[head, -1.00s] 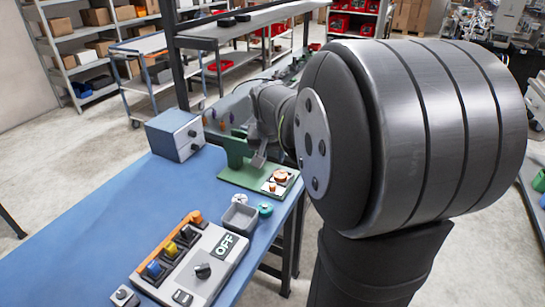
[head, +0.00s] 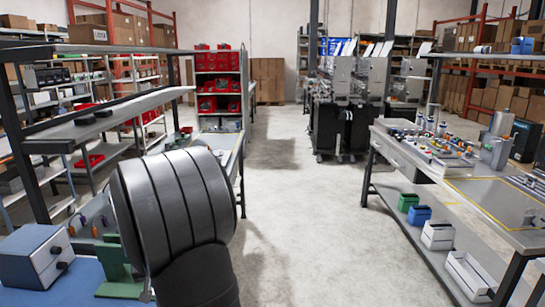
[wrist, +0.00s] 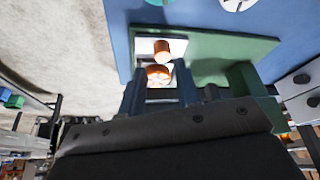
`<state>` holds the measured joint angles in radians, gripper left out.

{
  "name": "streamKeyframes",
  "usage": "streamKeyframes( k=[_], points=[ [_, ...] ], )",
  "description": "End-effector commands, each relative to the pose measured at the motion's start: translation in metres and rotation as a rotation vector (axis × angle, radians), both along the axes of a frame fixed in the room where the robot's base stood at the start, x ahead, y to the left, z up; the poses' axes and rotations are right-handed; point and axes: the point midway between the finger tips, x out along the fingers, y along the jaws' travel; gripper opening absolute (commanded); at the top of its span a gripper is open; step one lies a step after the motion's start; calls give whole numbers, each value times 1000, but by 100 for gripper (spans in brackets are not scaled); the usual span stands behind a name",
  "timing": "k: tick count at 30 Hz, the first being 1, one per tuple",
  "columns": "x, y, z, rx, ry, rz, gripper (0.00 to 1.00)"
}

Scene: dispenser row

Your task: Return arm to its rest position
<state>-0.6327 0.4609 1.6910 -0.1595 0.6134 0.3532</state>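My gripper (wrist: 160,78) shows in the wrist view as two dark fingers set apart, with a gap between them. A copper-coloured piece (wrist: 158,74) appears in line with that gap, and I see no finger touching it. A second copper-coloured piece (wrist: 170,48) sits beside it on a white plate (wrist: 143,46) on the green fixture (wrist: 225,48). In the head view my arm's large dark joint fills the lower middle and hides the gripper. Part of the green fixture (head: 113,262) shows left of the arm.
A blue-grey box (head: 32,256) stands on the blue table (head: 55,297) at the lower left. A shelf rack (head: 105,117) rises behind it. A workbench (head: 480,190) stands at right, with bins on its lower shelf. The floor between is clear.

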Motion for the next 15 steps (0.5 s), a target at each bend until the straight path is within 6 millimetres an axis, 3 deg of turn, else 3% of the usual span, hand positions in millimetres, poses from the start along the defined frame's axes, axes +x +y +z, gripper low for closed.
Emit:
streamKeyframes(
  k=[6, 15],
  points=[
    [10, 4, -27, 0, 1, 0, 30],
    [15, 6, -38, 1, -1, 0, 30]
  ],
)
